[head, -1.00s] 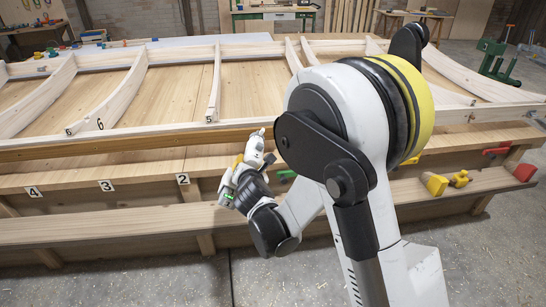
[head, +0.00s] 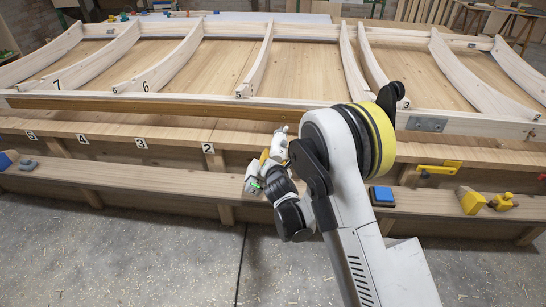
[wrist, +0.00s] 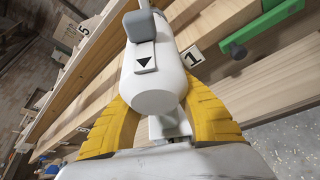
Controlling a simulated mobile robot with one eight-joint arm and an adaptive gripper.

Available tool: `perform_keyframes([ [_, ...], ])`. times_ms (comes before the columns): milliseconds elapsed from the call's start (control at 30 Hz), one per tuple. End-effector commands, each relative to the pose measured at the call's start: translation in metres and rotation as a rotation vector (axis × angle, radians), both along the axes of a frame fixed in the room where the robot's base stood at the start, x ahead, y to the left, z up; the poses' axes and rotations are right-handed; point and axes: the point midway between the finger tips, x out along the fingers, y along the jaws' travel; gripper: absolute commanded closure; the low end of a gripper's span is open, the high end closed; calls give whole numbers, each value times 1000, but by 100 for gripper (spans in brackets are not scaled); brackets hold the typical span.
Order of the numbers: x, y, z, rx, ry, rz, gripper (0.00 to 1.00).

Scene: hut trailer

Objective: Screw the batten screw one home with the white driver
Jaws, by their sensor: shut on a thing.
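The white driver (head: 279,143) stands in my gripper (head: 265,166), in front of the bench edge, with its upper end near the brown batten (head: 150,109). In the wrist view the yellow fingers of my gripper (wrist: 157,108) are shut around the white driver body (wrist: 152,75), one on each side. The driver's tip is out of sight in the wrist view and too small to make out in the head view. I cannot see batten screw one in either view.
A board with number labels (head: 141,143) runs below the batten. A green clamp (wrist: 265,28) is close beside the driver in the wrist view.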

Motion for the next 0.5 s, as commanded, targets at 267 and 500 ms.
perform_keyframes([
  [267, 24, -1, 1, 1, -2, -1, 100],
  [500, 46, -2, 1, 1, -2, -1, 100],
])
